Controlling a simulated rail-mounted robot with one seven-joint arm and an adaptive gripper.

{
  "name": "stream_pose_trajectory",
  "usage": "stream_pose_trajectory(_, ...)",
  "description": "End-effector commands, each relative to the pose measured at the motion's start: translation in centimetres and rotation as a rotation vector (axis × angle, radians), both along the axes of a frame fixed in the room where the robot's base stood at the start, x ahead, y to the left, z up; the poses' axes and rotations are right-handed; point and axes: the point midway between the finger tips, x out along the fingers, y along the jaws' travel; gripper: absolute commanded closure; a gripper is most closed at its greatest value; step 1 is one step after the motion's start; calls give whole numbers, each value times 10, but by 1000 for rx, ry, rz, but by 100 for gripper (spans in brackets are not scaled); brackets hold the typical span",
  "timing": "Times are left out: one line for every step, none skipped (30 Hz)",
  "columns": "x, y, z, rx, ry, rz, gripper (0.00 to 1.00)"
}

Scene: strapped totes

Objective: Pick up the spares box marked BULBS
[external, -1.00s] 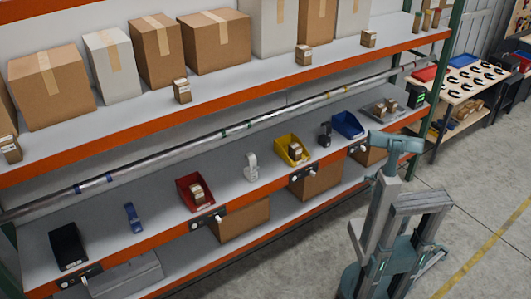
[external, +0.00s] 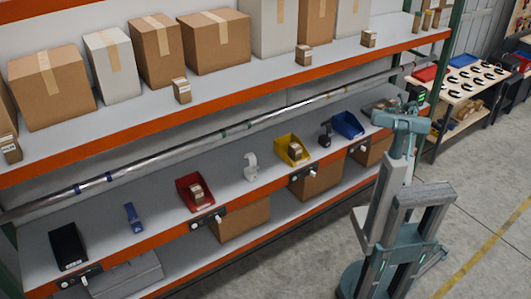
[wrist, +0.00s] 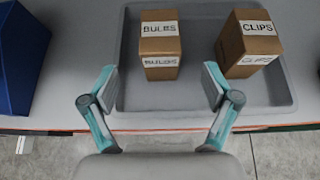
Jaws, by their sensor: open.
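The spares box marked BULBS (wrist: 160,49) is a small brown carton with white labels, in the upper middle of the wrist view. It stands in a grey tray (wrist: 205,96), left of a similar box marked CLIPS (wrist: 247,44). My gripper (wrist: 159,84) is open and empty, with its fingers spread to the left and right, just on the near side of the BULBS box and apart from it. In the external view my gripper and arm hide most of the tray (external: 372,108) and the boxes in it.
A blue bin (wrist: 20,60) stands left of the tray, and it also shows in the external view (external: 347,124). The orange shelf edge (external: 240,193) runs along the front. A metal rail (external: 220,133) and an upper shelf with cartons lie behind and above. The grey floor in front is clear.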

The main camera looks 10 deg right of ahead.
Motion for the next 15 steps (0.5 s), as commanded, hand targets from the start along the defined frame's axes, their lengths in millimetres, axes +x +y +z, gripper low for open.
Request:
stream_pose_trajectory(4,2,0,3,1,-1,12)
stream_pose_trajectory(6,3,-2,4,1,-1,12)
stream_pose_trajectory(10,5,-4,4,2,-1,12)
stream_pose_trajectory(13,6,-6,4,2,-1,12)
stream_pose_trajectory(16,7,-8,4,2,-1,12)
stream_pose_trajectory(21,10,-11,3,2,0,12)
stream_pose_trajectory(25,12,-13,3,2,0,12)
stream_pose_trajectory(28,14,-15,2,1,1,12)
stream_pose_trajectory(33,16,-18,2,1,0,12)
stream_pose_trajectory(36,17,-20,2,1,0,12)
stream_pose_trajectory(38,19,-22,2,1,0,12)
stream_pose_trajectory(40,20,-24,2,2,0,12)
stream_pose_trajectory(42,21,-25,2,2,0,12)
stream_pose_trajectory(43,21,-26,2,2,0,12)
stream_pose_trajectory(44,22,-27,1,2,0,12)
